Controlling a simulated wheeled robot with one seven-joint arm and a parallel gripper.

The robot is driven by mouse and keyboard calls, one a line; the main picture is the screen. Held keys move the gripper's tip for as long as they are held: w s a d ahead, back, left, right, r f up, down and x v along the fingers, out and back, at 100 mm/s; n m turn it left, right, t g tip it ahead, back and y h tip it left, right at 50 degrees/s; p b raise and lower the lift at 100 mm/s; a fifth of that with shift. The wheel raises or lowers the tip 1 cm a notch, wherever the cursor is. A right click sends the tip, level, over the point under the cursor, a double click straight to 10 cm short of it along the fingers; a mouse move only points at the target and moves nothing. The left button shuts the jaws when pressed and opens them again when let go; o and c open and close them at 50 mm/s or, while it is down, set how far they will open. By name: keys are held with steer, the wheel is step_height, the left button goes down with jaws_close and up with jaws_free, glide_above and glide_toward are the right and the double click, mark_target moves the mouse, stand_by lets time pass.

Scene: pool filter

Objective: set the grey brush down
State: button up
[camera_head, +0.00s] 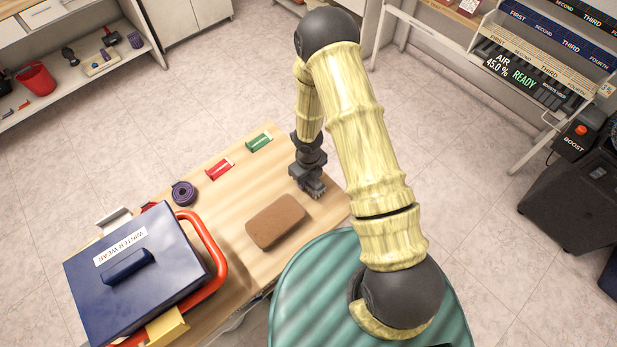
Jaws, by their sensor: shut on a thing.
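My gripper (311,186) points down at the right side of the wooden table (235,170), near its right edge. It is shut on the grey brush (316,191), a small dark grey shape at the fingertips. The brush is hard to tell apart from the dark fingers, and much of it is hidden. It is low over the tabletop, and I cannot tell whether it touches the wood.
A brown block (277,221) lies just left of my gripper. Bare wood lies between the packets and the block.

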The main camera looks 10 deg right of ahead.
steer(key=shift+f, duration=0.15)
steer(key=o, duration=0.9)
steer(key=shift+o, duration=0.2)
step_height(320, 180, up, 12)
steer(key=shift+r+p, duration=0.15)
steer(key=shift+p, duration=0.85)
